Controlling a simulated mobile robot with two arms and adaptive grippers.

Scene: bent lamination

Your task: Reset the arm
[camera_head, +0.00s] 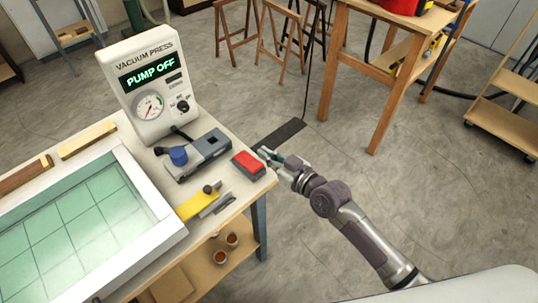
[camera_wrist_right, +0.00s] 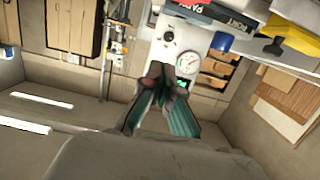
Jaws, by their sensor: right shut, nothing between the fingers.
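My right arm comes in from the lower right of the head view. Its gripper (camera_head: 268,156) is beside the right edge of the worktable, close to a red block (camera_head: 249,162), and I cannot tell whether they touch. In the right wrist view the teal-lined fingers of the gripper (camera_wrist_right: 160,80) come together at the tips, with nothing held between them. My left gripper is not in view.
The worktable (camera_head: 228,207) bears a vacuum press box (camera_head: 150,85) reading "PUMP OFF", a grey device with a blue cap (camera_head: 178,156), a yellow tool (camera_head: 197,205) and a green gridded tray (camera_head: 150,262). Open floor (camera_head: 330,165) lies to the right. A wooden stand (camera_head: 388,80) is behind.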

